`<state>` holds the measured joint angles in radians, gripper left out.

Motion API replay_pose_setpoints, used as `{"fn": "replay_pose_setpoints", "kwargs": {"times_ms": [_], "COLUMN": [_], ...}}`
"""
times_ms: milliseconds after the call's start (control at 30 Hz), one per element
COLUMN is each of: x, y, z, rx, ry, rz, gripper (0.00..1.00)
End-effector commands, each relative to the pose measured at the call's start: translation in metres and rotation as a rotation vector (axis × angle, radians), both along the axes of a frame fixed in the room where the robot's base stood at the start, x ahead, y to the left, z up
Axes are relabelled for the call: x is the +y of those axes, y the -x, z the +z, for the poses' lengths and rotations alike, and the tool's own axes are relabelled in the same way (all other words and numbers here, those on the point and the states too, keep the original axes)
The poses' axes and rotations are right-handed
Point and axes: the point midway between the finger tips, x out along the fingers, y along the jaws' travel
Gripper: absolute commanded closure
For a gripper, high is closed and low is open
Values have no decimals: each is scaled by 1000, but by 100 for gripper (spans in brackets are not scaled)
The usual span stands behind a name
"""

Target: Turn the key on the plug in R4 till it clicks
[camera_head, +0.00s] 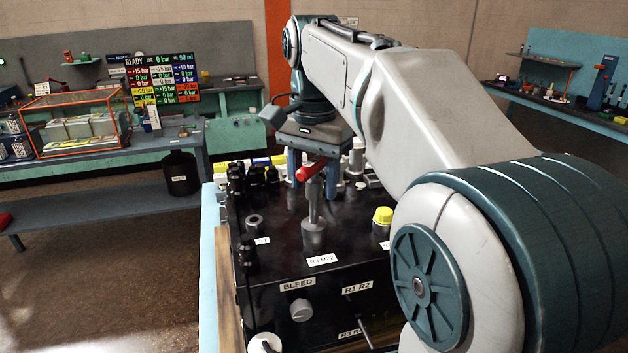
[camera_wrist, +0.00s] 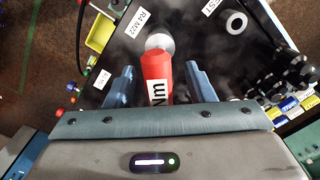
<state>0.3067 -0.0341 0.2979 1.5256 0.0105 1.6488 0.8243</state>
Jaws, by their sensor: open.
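The key has a red handle (camera_head: 311,169) and a grey shaft (camera_head: 314,202). It stands upright on the grey round plug (camera_head: 313,238) behind the R4 M22 label (camera_head: 322,260) on the black block's top. In the wrist view the red handle (camera_wrist: 156,72), with "Nm" on a white patch, points towards my gripper, and the R4 label (camera_wrist: 131,21) lies beside its foot. My gripper (camera_head: 313,180) is open above the block. Its two blue fingers stand on either side of the handle, with a visible gap on each side in the wrist view (camera_wrist: 160,84). The plug's seat is hidden.
A yellow cap (camera_head: 383,215) stands right of the plug and an open round port (camera_head: 254,225) left of it. Black connectors (camera_head: 236,178) line the block's left edge. The BLEED knob (camera_head: 301,310) is on the front face. A display board (camera_head: 162,80) reads READY in the background.

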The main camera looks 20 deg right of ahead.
Motion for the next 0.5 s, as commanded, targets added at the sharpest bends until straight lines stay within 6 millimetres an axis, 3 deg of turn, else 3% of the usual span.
{"fn": "replay_pose_setpoints", "kwargs": {"times_ms": [367, 500], "x": [0, 0], "y": [0, 0], "z": [-5, -5], "rx": [-1, -1], "ry": [0, 1], "rz": [0, 0], "gripper": [51, 87]}}
